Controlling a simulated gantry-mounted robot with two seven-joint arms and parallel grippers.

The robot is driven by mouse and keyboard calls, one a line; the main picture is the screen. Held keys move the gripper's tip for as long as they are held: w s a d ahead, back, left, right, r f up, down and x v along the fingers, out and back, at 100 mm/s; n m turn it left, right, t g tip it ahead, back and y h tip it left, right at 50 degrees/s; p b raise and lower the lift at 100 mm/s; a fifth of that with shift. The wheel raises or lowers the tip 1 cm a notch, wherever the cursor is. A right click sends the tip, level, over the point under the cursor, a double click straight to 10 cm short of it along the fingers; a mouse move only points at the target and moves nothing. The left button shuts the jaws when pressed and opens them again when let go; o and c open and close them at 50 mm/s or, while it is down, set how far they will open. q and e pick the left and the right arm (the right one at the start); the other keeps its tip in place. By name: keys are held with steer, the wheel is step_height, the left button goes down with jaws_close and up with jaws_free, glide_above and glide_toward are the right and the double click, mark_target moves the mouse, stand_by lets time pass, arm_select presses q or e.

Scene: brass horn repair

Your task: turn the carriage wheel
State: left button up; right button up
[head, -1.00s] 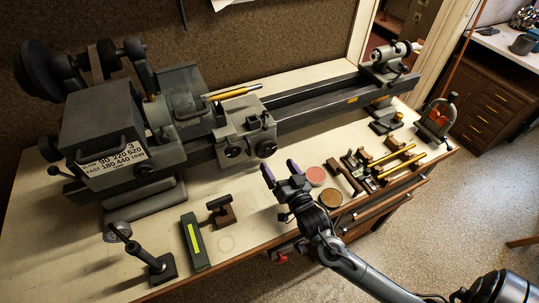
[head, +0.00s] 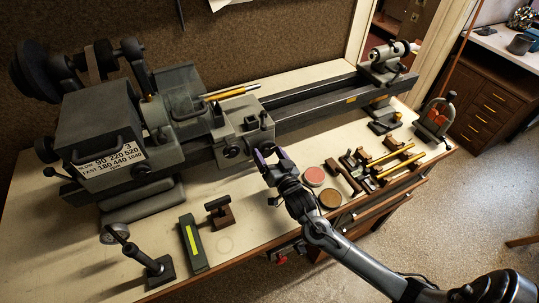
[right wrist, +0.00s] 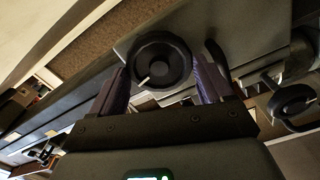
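The grey lathe carriage (head: 243,122) has dark round wheels on its front. One wheel (head: 232,152) shows at its left. The wheel in front of my right gripper (head: 270,157) is mostly hidden by the fingers in the head view. In the right wrist view this black wheel (right wrist: 160,62), with a pale handle, sits between the two spread purple fingers. My right gripper is open; whether either finger touches the rim I cannot tell. Another wheel (right wrist: 293,104) shows at the right of the wrist view. My left gripper is not in view.
Below my right gripper, a red round tin (head: 314,176) and a brown one (head: 330,198) stand on the bench. Brass-coloured rods and tools (head: 391,160) lie to their right. A green block (head: 194,243) and small stands occupy the front left. The lathe bed (head: 320,111) runs behind.

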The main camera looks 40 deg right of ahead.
steer(key=shift+c, duration=1.4)
